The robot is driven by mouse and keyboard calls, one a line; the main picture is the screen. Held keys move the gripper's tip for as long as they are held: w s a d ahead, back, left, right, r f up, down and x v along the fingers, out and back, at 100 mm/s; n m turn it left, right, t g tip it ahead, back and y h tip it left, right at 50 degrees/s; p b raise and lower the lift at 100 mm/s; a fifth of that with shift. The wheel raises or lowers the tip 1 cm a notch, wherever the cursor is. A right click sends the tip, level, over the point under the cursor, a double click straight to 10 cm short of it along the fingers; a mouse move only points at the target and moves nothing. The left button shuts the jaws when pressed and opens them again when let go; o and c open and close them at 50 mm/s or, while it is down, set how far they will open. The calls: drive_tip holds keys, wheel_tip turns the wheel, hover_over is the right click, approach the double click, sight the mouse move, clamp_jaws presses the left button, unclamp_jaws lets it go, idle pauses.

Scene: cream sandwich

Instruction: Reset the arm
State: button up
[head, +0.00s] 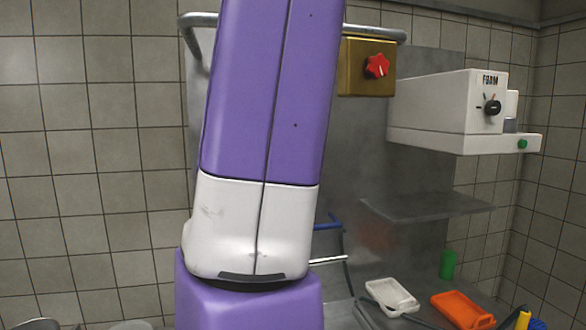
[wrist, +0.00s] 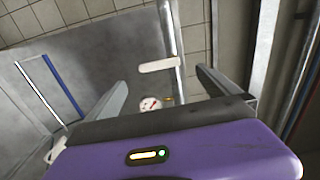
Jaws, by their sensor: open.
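My arm fills the middle of the head view, in purple and white, and hides much of the wall and worktop behind it. My gripper (wrist: 160,90) shows in the wrist view with its two grey fingers spread wide apart. Nothing is held between the fingers. Beyond them are a grey metal panel, a white bar-like piece (wrist: 160,65) and a small round white dial (wrist: 150,104). The gripper's fingers are not visible in the head view.
A white machine (head: 440,110) with a black knob is on the wall at right, above a grey metal shelf (head: 425,206). Below are a white tray (head: 391,297), an orange tray (head: 462,309) and a green cup (head: 447,264). A gold box with a red knob (head: 377,66) is beside my arm.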

wheel_tip(320, 180, up, 6)
drive_tip(key=s+d+n+t, duration=0.1)
drive_tip(key=s+n+t, duration=0.1)
drive_tip(key=n+t, duration=0.1)
wheel_tip(320, 180, down, 24)
drive_tip(key=d+r+n+t+y, duration=0.1)
drive_tip(key=d+n+t, duration=0.2)
drive_tip(key=n, duration=0.5)
drive_tip(key=s+d+f+n, duration=0.2)
drive_tip(key=s+d+f, duration=0.1)
drive_tip(key=f, duration=0.8)
drive_tip(key=s+d+f+n, duration=0.3)
drive_tip(key=f, duration=0.7)
drive_tip(key=s+d+f+g+h, duration=0.2)
drive_tip(key=s+d+f, duration=0.3)
drive_tip(key=s+f, duration=0.4)
drive_tip(key=s+d+f+m+g+h, duration=0.1)
drive_tip(key=s+d+f+g, duration=0.2)
drive_tip(key=s+d+f, duration=0.3)
drive_tip(key=s+d+f+g+h+b, duration=0.1)
drive_tip(key=s+d+f, duration=0.4)
drive_tip(key=s+f, duration=0.9)
drive_tip(key=s+g+h, duration=0.1)
drive_tip(key=s+g, duration=0.1)
drive_tip(key=s, duration=0.7)
drive_tip(key=shift+d+g+h, duration=0.3)
